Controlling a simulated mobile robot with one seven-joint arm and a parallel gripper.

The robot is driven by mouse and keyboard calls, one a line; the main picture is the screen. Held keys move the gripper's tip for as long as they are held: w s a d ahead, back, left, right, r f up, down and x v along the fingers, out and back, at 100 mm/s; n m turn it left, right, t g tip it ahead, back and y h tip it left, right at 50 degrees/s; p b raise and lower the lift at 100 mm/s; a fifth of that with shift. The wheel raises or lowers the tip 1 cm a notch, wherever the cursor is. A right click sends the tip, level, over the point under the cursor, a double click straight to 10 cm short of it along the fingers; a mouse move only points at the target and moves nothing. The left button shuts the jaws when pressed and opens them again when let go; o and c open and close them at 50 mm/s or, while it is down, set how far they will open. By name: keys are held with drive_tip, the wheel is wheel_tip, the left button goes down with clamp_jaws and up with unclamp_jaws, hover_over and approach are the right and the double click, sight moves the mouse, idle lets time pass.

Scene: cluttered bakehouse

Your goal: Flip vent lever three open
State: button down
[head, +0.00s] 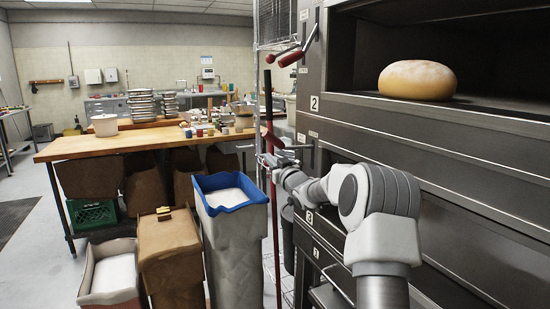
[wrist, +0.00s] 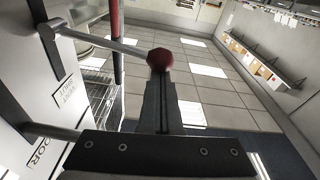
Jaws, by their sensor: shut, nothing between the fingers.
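A lever with a dark red ball knob (head: 273,140) sticks out from the oven front beside my gripper (head: 268,158). In the wrist view, its metal rod runs from the panel at left to the red knob (wrist: 160,60), right at the tips of my gripper (wrist: 163,75). The fingers are shut with nothing between them. I cannot tell whether they touch the knob. A plate marked 3 (head: 309,217) is lower on the oven front; which number this lever bears is not readable.
Red-handled levers (head: 290,57) stick out higher up, near a plate marked 2 (head: 314,103). A round loaf (head: 417,80) sits in the open oven deck. A wooden-topped table (head: 115,143) is farther back.

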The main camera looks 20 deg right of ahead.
wheel_tip(320, 180, down, 7)
drive_tip(key=n+y+b, duration=0.1)
drive_tip(key=n+b, duration=0.5)
drive_tip(key=n, duration=0.1)
drive_tip(key=shift+n+g+b, duration=0.3)
drive_tip(key=shift+b, duration=0.1)
drive_tip(key=shift+f, duration=0.1)
drive_tip(key=shift+s, duration=0.15)
